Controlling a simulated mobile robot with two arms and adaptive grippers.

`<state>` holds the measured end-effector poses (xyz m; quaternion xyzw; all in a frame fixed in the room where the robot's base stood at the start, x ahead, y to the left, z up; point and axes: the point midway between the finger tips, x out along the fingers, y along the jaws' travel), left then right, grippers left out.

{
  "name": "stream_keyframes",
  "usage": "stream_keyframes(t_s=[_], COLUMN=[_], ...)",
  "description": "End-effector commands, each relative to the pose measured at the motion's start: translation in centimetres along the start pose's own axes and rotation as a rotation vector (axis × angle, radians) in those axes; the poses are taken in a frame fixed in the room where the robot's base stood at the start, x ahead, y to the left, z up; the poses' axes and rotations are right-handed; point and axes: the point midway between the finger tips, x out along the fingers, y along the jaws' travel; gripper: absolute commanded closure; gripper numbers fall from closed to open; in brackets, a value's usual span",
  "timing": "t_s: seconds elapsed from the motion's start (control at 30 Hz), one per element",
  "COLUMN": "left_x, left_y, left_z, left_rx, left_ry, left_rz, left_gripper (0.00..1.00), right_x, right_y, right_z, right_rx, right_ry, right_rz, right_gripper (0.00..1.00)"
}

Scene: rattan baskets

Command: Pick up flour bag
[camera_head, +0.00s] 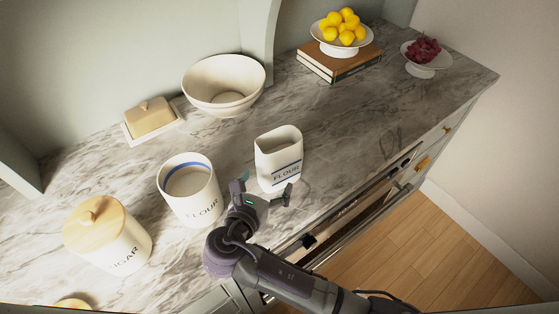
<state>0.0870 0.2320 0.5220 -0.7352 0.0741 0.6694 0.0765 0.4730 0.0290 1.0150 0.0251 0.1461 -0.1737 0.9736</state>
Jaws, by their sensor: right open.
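The flour bag (279,157) is a white, open-topped bag with a blue stripe and the word FLOUR. It stands upright on the marble counter near its front edge. My right gripper (264,188) is open in front of the bag's lower part, with its fingers spread toward the left and right of it. I cannot tell whether the fingers touch the bag. Nothing is held. A white flour canister (191,199) with a blue band inside its rim stands just left of the gripper, its top open. My left gripper is not in view.
A sugar canister (117,245) with a wooden lid stands at the left. Behind are a butter dish (150,118) and a cream bowl (222,84). Lemons (341,27) sit on a stand upon books, with grapes (424,50) farther right. The counter right of the bag (360,120) is clear.

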Motion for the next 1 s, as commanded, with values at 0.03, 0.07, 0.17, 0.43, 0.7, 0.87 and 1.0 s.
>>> stream_keyframes(t_s=[0.03, 0.07, 0.17, 0.43, 0.7, 0.87, 1.0], left_x=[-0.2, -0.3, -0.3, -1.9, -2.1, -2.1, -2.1], left_y=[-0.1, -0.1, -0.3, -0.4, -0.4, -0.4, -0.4], left_z=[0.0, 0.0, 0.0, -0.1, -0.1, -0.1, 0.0], left_rx=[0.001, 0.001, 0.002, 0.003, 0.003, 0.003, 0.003], left_ry=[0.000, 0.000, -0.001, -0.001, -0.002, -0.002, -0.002], left_rz=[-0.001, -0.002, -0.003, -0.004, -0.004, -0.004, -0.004], left_gripper=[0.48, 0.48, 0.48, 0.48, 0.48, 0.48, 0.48], right_x=[0.8, 1.1, 1.8, 4.9, 7.2, 7.2, 7.2], right_y=[-0.1, 0.0, 0.0, -0.3, -0.3, -0.3, -0.3], right_z=[0.1, 0.1, 0.0, -0.1, -0.5, -0.6, -0.5], right_rx=[-0.003, -0.002, 0.001, -0.002, 0.001, 0.002, 0.002], right_ry=[0.000, 0.000, 0.001, 0.001, 0.004, 0.004, 0.004], right_rz=[-0.002, -0.001, -0.001, -0.003, 0.000, 0.001, 0.001], right_gripper=[0.00, 0.00, 0.00, 0.00, 0.00, 0.00, 0.22])
